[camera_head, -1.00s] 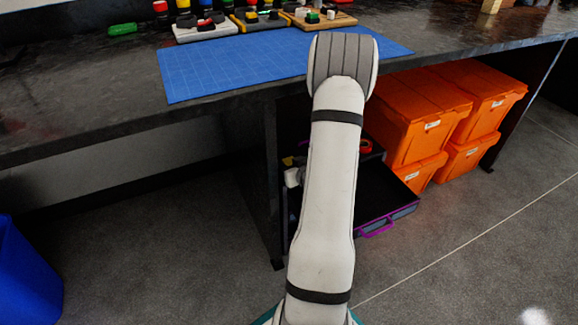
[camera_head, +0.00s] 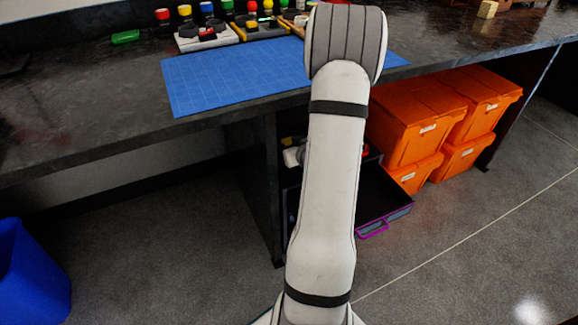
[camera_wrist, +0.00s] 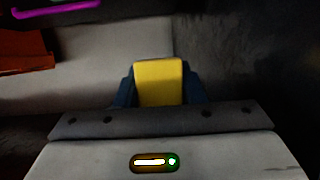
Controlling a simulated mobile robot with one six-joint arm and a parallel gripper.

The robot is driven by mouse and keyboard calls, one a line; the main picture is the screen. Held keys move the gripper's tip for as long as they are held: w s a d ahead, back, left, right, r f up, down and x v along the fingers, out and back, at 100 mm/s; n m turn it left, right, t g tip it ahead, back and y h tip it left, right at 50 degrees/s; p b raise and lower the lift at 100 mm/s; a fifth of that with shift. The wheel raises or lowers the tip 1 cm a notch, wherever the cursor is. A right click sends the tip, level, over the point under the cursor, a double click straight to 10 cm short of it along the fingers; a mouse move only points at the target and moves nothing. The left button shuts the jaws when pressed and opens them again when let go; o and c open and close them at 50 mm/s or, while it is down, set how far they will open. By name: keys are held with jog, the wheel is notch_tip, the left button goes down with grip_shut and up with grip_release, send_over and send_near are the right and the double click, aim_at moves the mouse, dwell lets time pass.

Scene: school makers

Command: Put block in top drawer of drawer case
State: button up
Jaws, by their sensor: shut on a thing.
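A yellow block (camera_wrist: 158,84) is between the dark blue fingers of my gripper (camera_wrist: 159,92) in the wrist view. The gripper is shut on it. In the head view my arm hides the gripper and the block. The dark drawer case (camera_head: 374,160) stands under the bench, partly hidden behind my arm. One of its drawers (camera_head: 384,207) is pulled out, with a purple handle (camera_head: 372,230), and the visible part of its inside looks empty. I cannot tell which level this drawer is. A purple handle (camera_wrist: 60,7) shows at the wrist view's top left.
Orange lidded bins (camera_head: 425,125) stand right of the drawer case. The dark bench top (camera_head: 90,105) overhangs it and carries a blue mat (camera_head: 225,80) and small parts. A blue bin (camera_head: 30,275) stands at lower left. The floor in front is clear.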

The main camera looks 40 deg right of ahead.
aim_at(290, 174)
jog(key=shift+f, duration=0.1)
notch_tip(290, 174, down, 9)
jog(key=b, duration=0.4)
jog(key=shift+f+b, duration=0.2)
jog(key=shift+b, duration=0.2)
jog(key=shift+f, duration=0.2)
jog(key=o, duration=1)
jog(key=shift+r, duration=0.1)
